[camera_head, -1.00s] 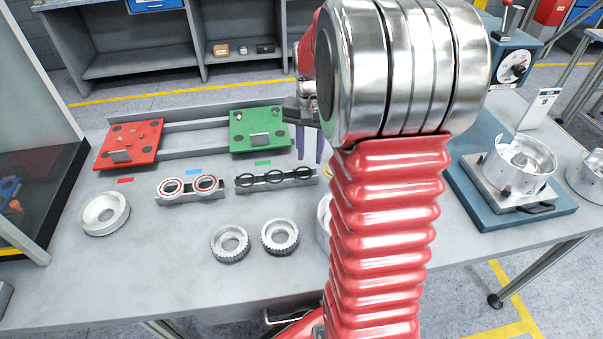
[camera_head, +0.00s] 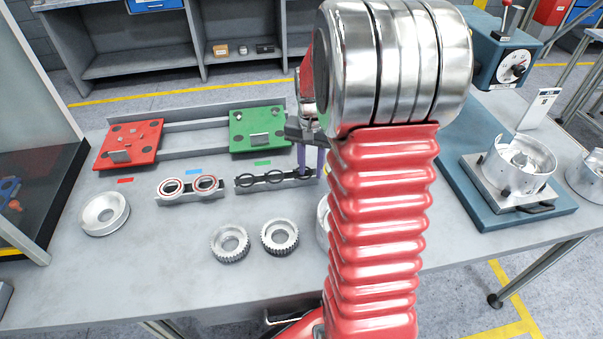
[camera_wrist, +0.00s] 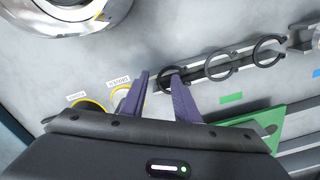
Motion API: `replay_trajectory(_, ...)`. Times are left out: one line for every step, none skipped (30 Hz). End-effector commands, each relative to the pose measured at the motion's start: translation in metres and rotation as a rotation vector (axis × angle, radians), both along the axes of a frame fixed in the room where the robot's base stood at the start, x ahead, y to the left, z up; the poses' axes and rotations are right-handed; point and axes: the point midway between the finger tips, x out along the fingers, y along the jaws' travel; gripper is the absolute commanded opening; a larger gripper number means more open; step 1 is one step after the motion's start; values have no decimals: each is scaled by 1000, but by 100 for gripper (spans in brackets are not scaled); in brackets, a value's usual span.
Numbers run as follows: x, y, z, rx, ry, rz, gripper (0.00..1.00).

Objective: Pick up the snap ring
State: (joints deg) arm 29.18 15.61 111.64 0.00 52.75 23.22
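Black snap rings stand in a row in a grey rack (camera_head: 244,185) on the table. In the head view, two show clearly, the left ring (camera_head: 244,180) and the middle ring (camera_head: 275,177). The end ring is partly hidden by my fingers there. In the wrist view, three rings show: the near end ring (camera_wrist: 172,76), the middle ring (camera_wrist: 218,66) and the far ring (camera_wrist: 268,50). My gripper (camera_wrist: 160,86) is open, its two purple fingers on either side of the end ring with gaps. In the head view, my gripper (camera_head: 310,168) is down at the rack's right end.
Bearings in a holder (camera_head: 189,192) stand left of the rack. A green plate (camera_head: 257,143) and a red plate (camera_head: 128,145) lie behind. Two gears (camera_head: 230,243) and (camera_head: 280,236) and a metal ring (camera_head: 105,213) sit on the table in front. Large metal part (camera_wrist: 70,12) is near my gripper.

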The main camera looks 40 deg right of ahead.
Motion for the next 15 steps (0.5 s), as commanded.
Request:
replay_trajectory(0, 0, 0, 0, 0, 0, 28)
replay_trajectory(0, 0, 0, 0, 0, 0, 28)
replay_trajectory(0, 0, 0, 0, 0, 0, 28)
replay_trajectory(0, 0, 0, 0, 0, 0, 28)
replay_trajectory(0, 0, 0, 0, 0, 0, 28)
replay_trajectory(0, 0, 0, 0, 0, 0, 28)
replay_trajectory(0, 0, 0, 0, 0, 0, 28)
replay_trajectory(0, 0, 0, 0, 0, 0, 28)
replay_trajectory(0, 0, 0, 0, 0, 0, 28)
replay_trajectory(0, 0, 0, 0, 0, 0, 28)
replay_trajectory(0, 0, 0, 0, 0, 0, 28)
replay_trajectory(0, 0, 0, 0, 0, 0, 28)
replay_trajectory(0, 0, 0, 0, 0, 0, 28)
replay_trajectory(0, 0, 0, 0, 0, 0, 28)
replay_trajectory(0, 0, 0, 0, 0, 0, 26)
